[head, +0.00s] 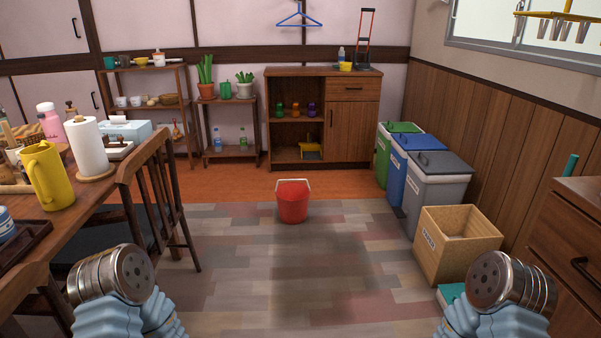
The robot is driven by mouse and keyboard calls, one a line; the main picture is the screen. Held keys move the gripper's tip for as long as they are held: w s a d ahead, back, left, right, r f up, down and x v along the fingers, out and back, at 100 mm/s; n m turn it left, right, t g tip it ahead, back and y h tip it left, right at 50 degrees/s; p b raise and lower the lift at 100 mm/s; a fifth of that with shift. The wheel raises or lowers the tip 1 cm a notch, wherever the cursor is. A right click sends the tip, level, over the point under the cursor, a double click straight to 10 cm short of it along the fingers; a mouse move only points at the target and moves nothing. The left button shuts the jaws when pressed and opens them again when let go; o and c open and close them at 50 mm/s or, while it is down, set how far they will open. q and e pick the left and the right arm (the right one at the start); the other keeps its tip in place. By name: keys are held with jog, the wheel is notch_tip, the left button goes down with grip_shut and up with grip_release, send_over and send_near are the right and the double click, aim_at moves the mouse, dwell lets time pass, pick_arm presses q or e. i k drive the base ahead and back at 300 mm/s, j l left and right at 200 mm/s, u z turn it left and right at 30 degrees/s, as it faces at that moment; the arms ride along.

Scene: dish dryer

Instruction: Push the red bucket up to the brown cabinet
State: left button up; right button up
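The red bucket (292,203) stands upright on the floor near the middle of the head view, with its pale handle across the rim. It is near the far edge of the grey patchwork floor. The brown cabinet (352,130) stands against the back wall, behind and slightly right of the bucket. A strip of orange-brown floor (335,184) lies between them, so they are apart. Parts of my two arms show at the lower left and lower right, both well short of the bucket. No gripper fingers show in this view.
A dining table with a yellow pitcher (48,176) and a wooden chair (150,190) are on the left. Green, blue and grey bins (437,185) and an open cardboard-coloured box (456,245) line the right. The floor (310,265) between me and the bucket is clear.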

aim_at(292, 198)
jog(key=i+l+u, duration=0.15)
jog(key=i, duration=0.9)
jog(key=u, duration=0.35)
jog(key=i+l+u, duration=0.15)
jog(key=u, duration=0.2)
jog(key=i+l+u, duration=0.15)
jog(key=u, duration=0.2)
jog(key=i+l+u, duration=0.1)
jog(key=l+u, duration=0.25)
jog(key=i+l, duration=0.15)
jog(key=l, duration=0.25)
jog(key=i+l+u, duration=0.1)
jog(key=l, duration=0.25)
jog(key=i+l, duration=0.2)
jog(key=l, duration=0.2)
jog(key=i+l+u, duration=0.1)
jog(key=l, duration=0.3)
jog(key=i+l, duration=0.15)
jog(key=l, duration=0.25)
jog(key=u, duration=0.05)
